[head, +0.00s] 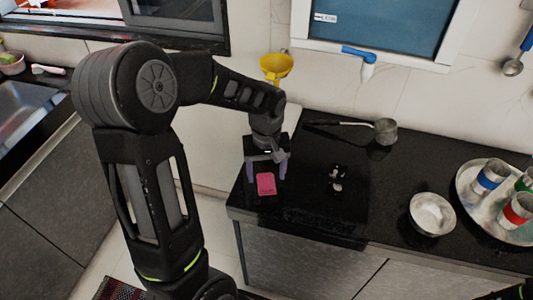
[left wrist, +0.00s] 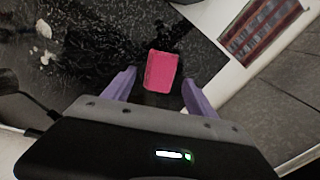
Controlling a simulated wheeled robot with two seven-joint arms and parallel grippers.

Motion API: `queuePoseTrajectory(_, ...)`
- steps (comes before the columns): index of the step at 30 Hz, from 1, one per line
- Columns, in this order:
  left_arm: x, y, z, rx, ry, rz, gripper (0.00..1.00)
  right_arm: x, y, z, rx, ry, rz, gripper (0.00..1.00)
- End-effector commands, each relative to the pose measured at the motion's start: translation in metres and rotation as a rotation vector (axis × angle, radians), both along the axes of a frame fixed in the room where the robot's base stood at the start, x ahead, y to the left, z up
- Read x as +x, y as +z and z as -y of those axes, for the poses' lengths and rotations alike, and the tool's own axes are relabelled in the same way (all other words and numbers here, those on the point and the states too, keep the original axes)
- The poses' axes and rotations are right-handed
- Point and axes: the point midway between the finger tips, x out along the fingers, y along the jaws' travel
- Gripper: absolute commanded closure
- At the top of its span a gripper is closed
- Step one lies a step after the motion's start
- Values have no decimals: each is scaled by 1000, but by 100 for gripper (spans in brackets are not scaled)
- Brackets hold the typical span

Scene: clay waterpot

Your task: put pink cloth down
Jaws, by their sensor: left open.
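The pink cloth (head: 266,184) is a small folded rectangle on the black countertop, close to its left end. My left gripper (head: 267,172) is over it, with its purple fingers spread to either side. In the left wrist view the pink cloth (left wrist: 161,71) lies just beyond and between the open fingertips (left wrist: 157,85), with a gap on both sides. The gripper does not hold it. A small part of my right arm shows at the lower right corner of the head view, but its gripper does not show.
The black counter (head: 300,225) ends just left of and in front of the cloth. Small black-and-white items (head: 337,180) lie to its right. Farther right are a metal bowl (head: 432,214) and a tray (head: 468,205) with cups. A long-handled pan (head: 385,131) lies behind.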

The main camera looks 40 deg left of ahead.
Motion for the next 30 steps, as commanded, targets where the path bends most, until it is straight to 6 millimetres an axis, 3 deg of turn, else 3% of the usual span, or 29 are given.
queuePoseTrajectory(6,2,47,0,1,1,9,34,0,-5,0,0,0,0,75)
queuePoseTrajectory(13,2,84,0,1,0,4,34,0,-7,0,0,0,0,75)
queuePoseTrajectory(30,1,92,0,1,0,1,34,0,-7,0,0,0,0,75)
